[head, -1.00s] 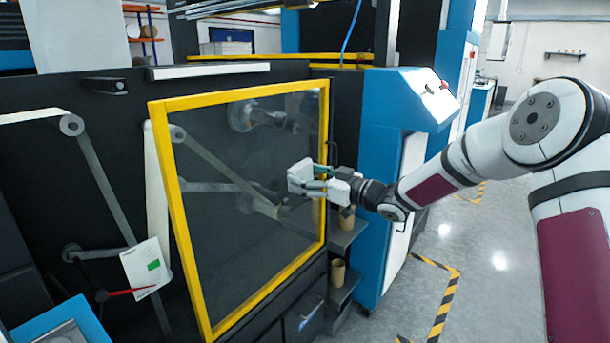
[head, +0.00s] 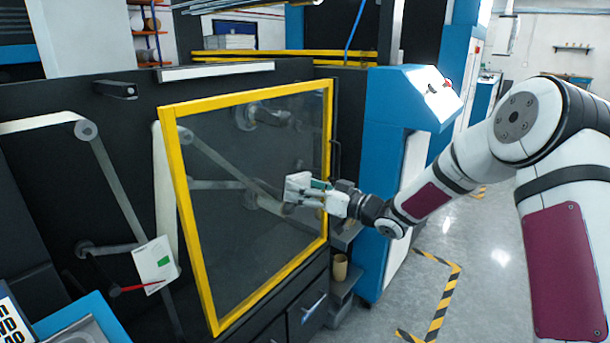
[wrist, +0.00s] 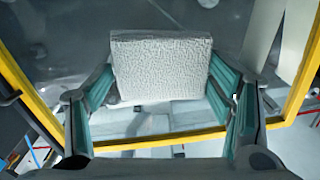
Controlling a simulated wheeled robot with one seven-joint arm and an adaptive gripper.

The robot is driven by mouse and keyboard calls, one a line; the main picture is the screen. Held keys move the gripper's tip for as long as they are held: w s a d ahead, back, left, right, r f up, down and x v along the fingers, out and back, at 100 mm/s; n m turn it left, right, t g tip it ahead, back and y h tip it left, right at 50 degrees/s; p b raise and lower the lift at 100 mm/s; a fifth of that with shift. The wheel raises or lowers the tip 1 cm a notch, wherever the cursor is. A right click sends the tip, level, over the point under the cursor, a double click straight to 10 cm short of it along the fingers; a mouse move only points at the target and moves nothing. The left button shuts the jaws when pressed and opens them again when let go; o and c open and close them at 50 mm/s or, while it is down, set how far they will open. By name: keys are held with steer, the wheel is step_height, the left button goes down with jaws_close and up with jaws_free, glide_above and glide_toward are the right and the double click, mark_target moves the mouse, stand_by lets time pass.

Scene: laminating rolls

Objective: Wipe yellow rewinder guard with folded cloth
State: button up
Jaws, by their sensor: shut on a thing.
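The rewinder guard is a dark see-through panel in a yellow frame (head: 188,220), standing upright on the machine in the head view. Its yellow frame (wrist: 160,142) also shows in the wrist view. My gripper (head: 318,193) is in front of the panel's right half, near its right frame bar. It is shut on the folded cloth (head: 297,187), a pale textured pad. In the wrist view the cloth (wrist: 162,68) sits between the green-padded fingers (wrist: 165,90), before the dark panel. I cannot tell whether the cloth touches the panel.
A blue console (head: 405,95) stands right of the guard. A brown cup (head: 340,267) sits on a side shelf below my gripper. A white card with a green mark (head: 155,262) hangs left of the guard. Yellow-black tape (head: 440,300) marks open floor at the right.

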mark_target(256, 193)
steer(key=s+a+f+m+p, duration=0.2)
steer(key=s+a+m+p, duration=0.1)
steer(key=s+a+m, duration=0.25)
steer(key=shift+m, duration=0.25)
steer(key=shift+w+d+f+b+x, duration=0.15)
steer(key=shift+b+x, duration=0.2)
steer(key=shift+x, duration=0.5)
steer(key=shift+w+d+f+b+x, duration=0.1)
steer(key=shift+b+x, duration=0.3)
steer(key=shift+x, duration=0.5)
steer(key=shift+w+d+f+b+x, duration=0.15)
steer(key=shift+b+x, duration=0.2)
steer(key=shift+x, duration=0.5)
steer(key=shift+b+x, duration=0.6)
steer(key=shift+x, duration=0.45)
